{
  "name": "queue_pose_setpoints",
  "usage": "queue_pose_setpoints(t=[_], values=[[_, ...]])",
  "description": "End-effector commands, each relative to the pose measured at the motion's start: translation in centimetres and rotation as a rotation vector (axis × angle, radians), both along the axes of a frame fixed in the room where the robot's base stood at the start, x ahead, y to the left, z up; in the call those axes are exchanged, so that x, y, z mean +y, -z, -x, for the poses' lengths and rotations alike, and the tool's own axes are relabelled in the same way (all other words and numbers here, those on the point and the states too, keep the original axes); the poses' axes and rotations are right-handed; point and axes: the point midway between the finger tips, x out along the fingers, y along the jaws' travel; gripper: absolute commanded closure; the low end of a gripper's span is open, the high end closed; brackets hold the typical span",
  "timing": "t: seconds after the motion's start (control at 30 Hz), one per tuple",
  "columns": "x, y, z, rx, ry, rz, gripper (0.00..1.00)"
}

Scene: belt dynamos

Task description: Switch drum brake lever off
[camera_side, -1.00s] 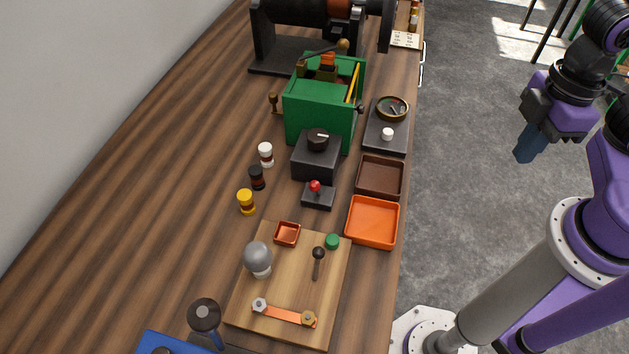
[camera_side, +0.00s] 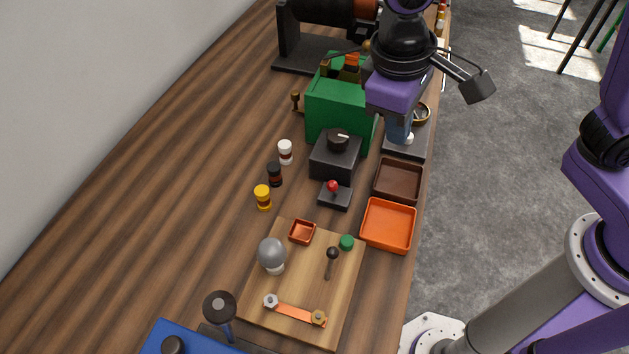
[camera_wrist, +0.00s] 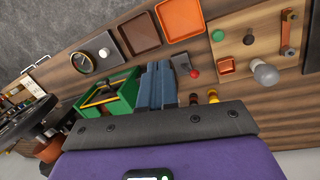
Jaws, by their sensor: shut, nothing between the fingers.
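No part is labelled as the drum brake lever, so I cannot tell which lever it is. A small lever with a red ball (camera_side: 333,186) stands on a dark base in front of the black knob box. The red ball also shows in the wrist view (camera_wrist: 194,74), right of my fingers. A dark drum (camera_side: 325,10) lies in a black stand at the back, partly cut off. A black round-headed lever (camera_side: 220,306) rises beside a blue base at the lower left. My gripper (camera_side: 398,138) is shut and empty, pointing down right of the green box, apart from these levers.
The green box (camera_side: 330,110) and black knob box (camera_side: 336,157) stand left of my gripper. A gauge panel (camera_side: 408,148) is partly hidden behind it. Brown tray (camera_side: 398,180), orange tray (camera_side: 388,225) and wooden board (camera_side: 345,290) lie nearer. The table's left side is clear.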

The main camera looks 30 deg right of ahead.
Motion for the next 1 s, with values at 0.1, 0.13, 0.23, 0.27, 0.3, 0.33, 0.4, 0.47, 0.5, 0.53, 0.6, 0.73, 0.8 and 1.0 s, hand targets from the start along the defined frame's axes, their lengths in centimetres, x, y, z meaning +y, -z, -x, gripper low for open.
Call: queue_pose_setpoints(t=[0.1, 0.13, 0.23, 0.27, 0.3, 0.33, 0.4, 0.47, 0.5, 0.53, 0.6, 0.73, 0.8, 1.0], values=[[3.7, 0.2, -1.3, -0.019, 0.086, 0.035, 1.00], [4.5, 0.3, -1.6, -0.024, 0.109, 0.044, 1.00], [7.2, 0.5, -2.5, -0.044, 0.186, 0.071, 1.00], [8.0, 0.6, -2.7, -0.051, 0.210, 0.080, 1.00], [9.1, 0.8, -3.0, -0.061, 0.240, 0.092, 1.00], [9.9, 0.9, -3.1, -0.068, 0.264, 0.099, 1.00], [11.6, 1.3, -3.5, -0.083, 0.318, 0.119, 1.00], [13.1, 1.6, -3.7, -0.099, 0.364, 0.134, 1.00], [13.9, 1.8, -3.8, -0.110, 0.393, 0.145, 1.00], [14.5, 2.0, -3.9, -0.117, 0.414, 0.152, 1.00], [15.8, 2.3, -4.0, -0.134, 0.459, 0.165, 1.00], [17.3, 2.8, -4.1, -0.157, 0.523, 0.185, 1.00], [17.9, 3.0, -4.1, -0.165, 0.545, 0.191, 1.00], [18.3, 3.2, -4.1, -0.176, 0.570, 0.199, 1.00]])
